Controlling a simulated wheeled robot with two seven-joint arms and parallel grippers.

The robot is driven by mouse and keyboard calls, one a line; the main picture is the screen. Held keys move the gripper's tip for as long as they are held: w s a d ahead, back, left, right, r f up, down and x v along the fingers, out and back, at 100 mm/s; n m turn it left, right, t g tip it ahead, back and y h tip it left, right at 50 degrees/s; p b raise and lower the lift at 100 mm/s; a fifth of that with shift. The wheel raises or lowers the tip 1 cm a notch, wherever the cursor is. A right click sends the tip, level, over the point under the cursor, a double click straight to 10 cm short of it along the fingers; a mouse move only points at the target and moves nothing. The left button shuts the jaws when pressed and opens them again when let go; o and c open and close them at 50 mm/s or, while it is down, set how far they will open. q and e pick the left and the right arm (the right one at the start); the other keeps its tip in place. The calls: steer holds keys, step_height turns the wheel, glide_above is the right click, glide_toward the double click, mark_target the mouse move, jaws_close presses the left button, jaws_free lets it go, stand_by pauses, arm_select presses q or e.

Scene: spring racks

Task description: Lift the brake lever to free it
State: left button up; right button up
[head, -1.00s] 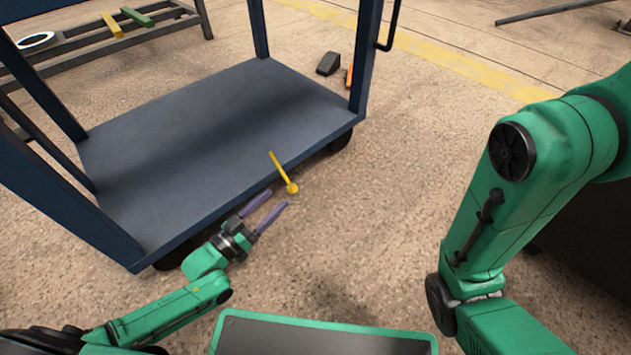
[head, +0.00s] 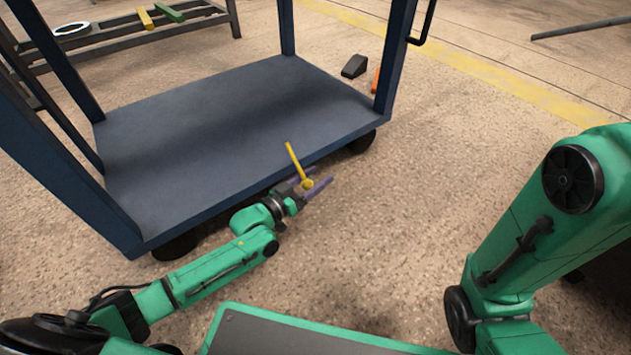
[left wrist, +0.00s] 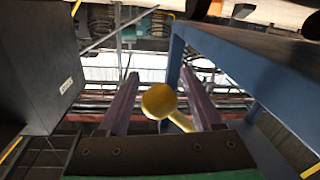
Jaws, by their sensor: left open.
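The yellow brake lever (head: 295,162) sticks out at the near long edge of the blue cart (head: 220,140), with a round knob at its lower outer end. My left gripper (head: 318,184) is open, and the knob shows between its two purple fingers. In the left wrist view the knob (left wrist: 158,101) also sits between the open fingers (left wrist: 158,95), with clear gaps on both sides. Whether the knob touches the gripper's palm is hard to tell. My right arm shows at the right, but its gripper is out of view.
A dark wedge (head: 354,66) and an orange object (head: 376,80) lie on the floor beyond the cart's far right corner. A low rack (head: 120,35) with yellow and green bars stands at the back left.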

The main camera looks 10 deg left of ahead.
arm_select(q)
jaws_close()
stand_by(1.4)
